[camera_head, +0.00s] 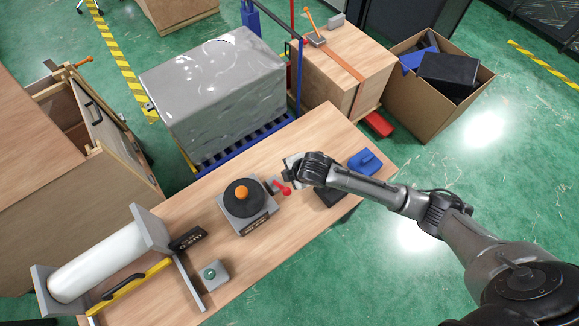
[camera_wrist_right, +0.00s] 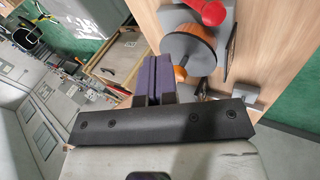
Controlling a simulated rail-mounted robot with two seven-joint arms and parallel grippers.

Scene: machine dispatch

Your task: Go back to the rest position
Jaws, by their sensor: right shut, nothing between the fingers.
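My right arm reaches in from the lower right of the head view. My right gripper (camera_head: 291,172) is over the wooden bench (camera_head: 340,130), close beside a small lever with a red knob (camera_head: 285,190). In the right wrist view the two fingers (camera_wrist_right: 153,78) are pressed together with nothing between them. The red knob also shows there (camera_wrist_right: 208,11), apart from the fingers. The wrist partly hides the bench top beneath it. My left gripper is not in view.
On the bench stand a black disc (camera_head: 237,200) with an orange knob, a blue tape dispenser-like object (camera_head: 365,162), a green button box (camera_head: 212,275) and a white roll (camera_head: 97,262). Behind are a wrapped pallet load (camera_head: 215,90) and an open carton (camera_head: 400,93).

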